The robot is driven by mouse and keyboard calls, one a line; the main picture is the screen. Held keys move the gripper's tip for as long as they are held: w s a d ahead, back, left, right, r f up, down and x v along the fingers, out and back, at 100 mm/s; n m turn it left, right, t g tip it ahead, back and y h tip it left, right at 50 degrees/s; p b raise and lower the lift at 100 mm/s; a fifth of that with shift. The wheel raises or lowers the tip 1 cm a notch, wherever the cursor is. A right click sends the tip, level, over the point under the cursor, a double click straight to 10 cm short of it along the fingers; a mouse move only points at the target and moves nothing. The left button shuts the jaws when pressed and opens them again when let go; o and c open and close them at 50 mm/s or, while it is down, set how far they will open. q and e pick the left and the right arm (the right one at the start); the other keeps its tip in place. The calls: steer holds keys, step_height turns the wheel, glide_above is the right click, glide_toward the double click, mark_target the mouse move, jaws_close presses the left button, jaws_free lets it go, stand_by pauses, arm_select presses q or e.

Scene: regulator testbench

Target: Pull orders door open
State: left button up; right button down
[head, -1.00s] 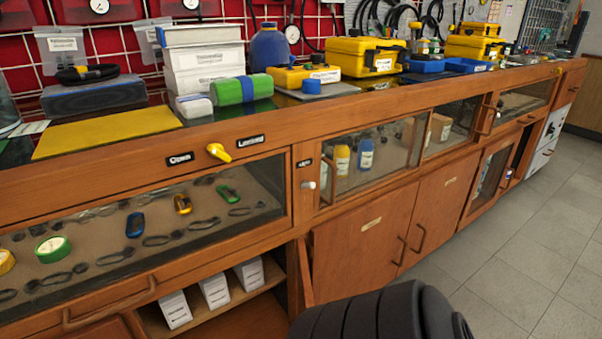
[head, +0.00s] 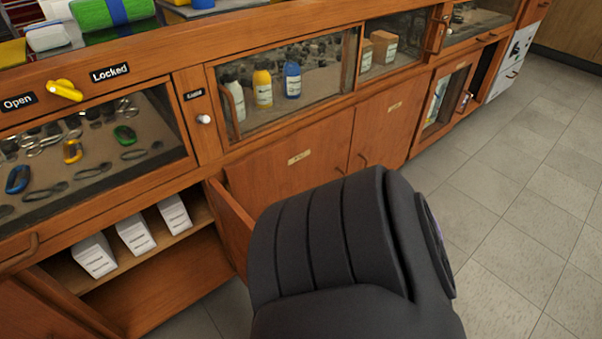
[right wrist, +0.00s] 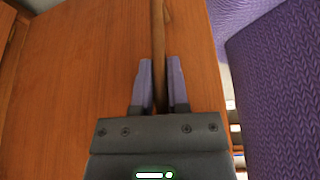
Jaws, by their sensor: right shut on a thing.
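A wooden cabinet door (head: 232,225) stands ajar beside an open compartment at the lower left of the head view. Closed wooden doors with small labels (head: 285,180) are to its right, and I cannot read the labels. In the right wrist view my right gripper (right wrist: 159,85) has its two purple fingers closed on a thin brown wooden strip (right wrist: 158,30). Wood panel (right wrist: 70,90) shows behind it. I cannot tell whether the strip is a handle or a door's edge. My dark right arm hides the gripper and part of the doors in the head view. My left gripper is not in view.
White boxes (head: 135,233) stand on a shelf inside the open compartment. Above are glass-fronted cases with tools and bottles (head: 262,88), and a yellow knob (head: 65,90) near the "Open" and "Locked" labels. Tiled floor (head: 525,220) is clear on the right.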

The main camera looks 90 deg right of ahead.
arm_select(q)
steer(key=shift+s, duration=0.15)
arm_select(e)
steer(key=shift+s, duration=0.1)
steer(key=c, duration=0.7)
jaws_free()
steer(key=shift+o, duration=0.4)
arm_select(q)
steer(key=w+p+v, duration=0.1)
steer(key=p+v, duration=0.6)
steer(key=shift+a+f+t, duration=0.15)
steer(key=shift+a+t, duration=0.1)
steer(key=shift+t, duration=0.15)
arm_select(e)
steer(key=v, duration=1)
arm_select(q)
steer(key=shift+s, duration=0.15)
arm_select(e)
steer(key=shift+f, duration=0.15)
